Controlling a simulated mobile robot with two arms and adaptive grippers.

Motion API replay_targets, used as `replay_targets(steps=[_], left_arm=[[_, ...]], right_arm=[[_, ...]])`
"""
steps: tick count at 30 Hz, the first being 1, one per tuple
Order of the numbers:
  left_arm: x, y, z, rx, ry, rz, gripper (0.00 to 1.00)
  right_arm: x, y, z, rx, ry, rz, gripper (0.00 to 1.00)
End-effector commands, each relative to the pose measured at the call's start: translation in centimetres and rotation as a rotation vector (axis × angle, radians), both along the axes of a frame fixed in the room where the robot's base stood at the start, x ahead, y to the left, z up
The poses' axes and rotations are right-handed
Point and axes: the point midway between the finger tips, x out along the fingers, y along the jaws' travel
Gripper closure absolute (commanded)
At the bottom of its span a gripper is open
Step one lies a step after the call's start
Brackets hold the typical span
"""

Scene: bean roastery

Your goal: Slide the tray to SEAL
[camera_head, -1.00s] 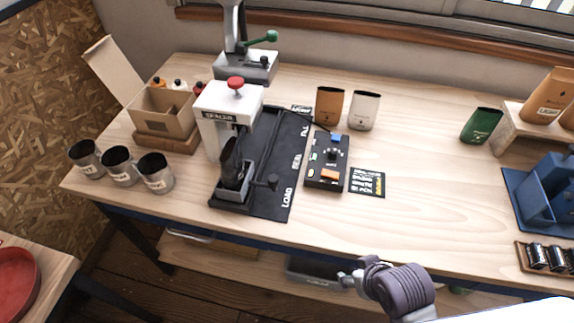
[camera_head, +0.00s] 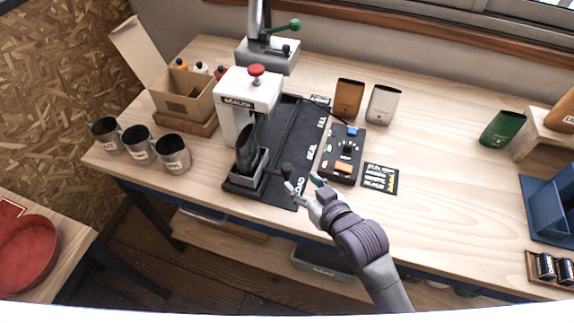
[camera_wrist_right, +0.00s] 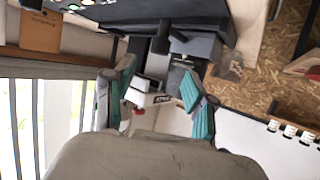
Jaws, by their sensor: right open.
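The small grey tray (camera_head: 252,178) stands at the front LOAD end of the black labelled track (camera_head: 282,150), holding an upright dark bag (camera_head: 245,146). Its dark knobbed handle (camera_head: 287,169) sticks out to the right. The SEAL label (camera_head: 312,152) lies farther back, between LOAD and the rear label. My right gripper (camera_head: 304,184) is open and empty, just in front of and right of the handle. In the right wrist view, the dark handle (camera_wrist_right: 160,45) shows between and beyond the open fingers (camera_wrist_right: 158,95); contact is not clear. My left gripper is out of view.
The white sealer (camera_head: 248,97) with a red knob stands over the track's left side. A black control box (camera_head: 343,155) sits close right of the track. Several metal cups (camera_head: 173,154) stand left. Bare tabletop lies right of the printed card (camera_head: 380,178).

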Motion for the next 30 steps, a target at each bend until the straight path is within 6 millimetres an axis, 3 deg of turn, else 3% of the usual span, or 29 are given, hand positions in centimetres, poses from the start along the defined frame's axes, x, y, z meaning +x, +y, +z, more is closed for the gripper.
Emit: replay_targets(steps=[6,12,26,30], left_arm=[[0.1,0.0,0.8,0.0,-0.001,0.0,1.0],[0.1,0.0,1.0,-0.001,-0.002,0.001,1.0],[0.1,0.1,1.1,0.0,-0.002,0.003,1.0],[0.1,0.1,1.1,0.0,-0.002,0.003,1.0]], right_arm=[[4.0,2.1,-1.7,0.001,0.002,-0.001,0.44],[6.4,3.4,-2.9,0.0,0.002,0.0,0.44],[7.5,3.9,-3.5,0.0,0.001,0.0,0.44],[7.5,3.9,-3.5,0.0,0.002,0.0,0.66]])
